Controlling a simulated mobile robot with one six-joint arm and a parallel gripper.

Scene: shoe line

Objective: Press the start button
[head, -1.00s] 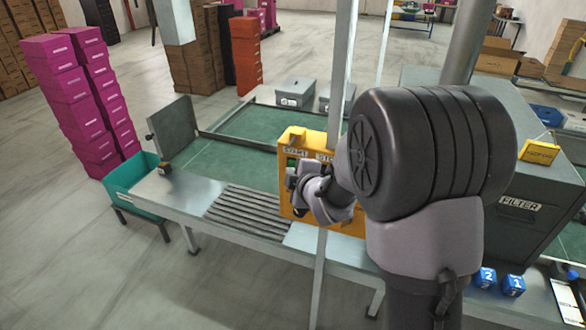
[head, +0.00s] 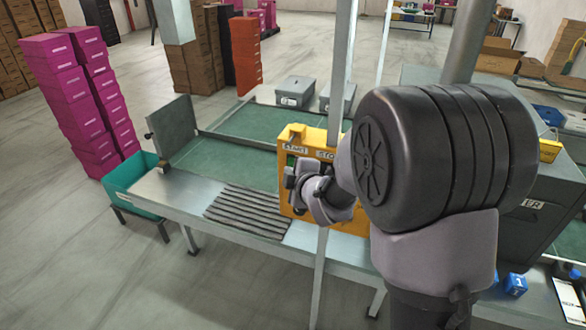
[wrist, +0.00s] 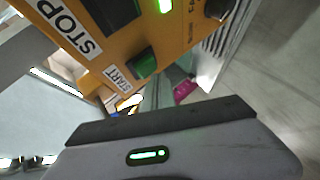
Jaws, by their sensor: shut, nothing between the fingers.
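The start button is green (wrist: 143,63) and sits beside the START label (wrist: 119,78) on the yellow control box (wrist: 185,35) in the wrist view. The STOP label (wrist: 70,27) is to its left. In the head view the yellow box (head: 345,228) stands upright at the conveyor, with its START label (head: 295,149) above my gripper (head: 292,180). My gripper is shut and empty, close in front of the box just below that label. In the wrist view its grey body fills the bottom and the button face is uncovered. I cannot tell any contact.
A thin metal post (head: 320,275) stands right beside my gripper. Lidded grey boxes (head: 295,92) stand behind.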

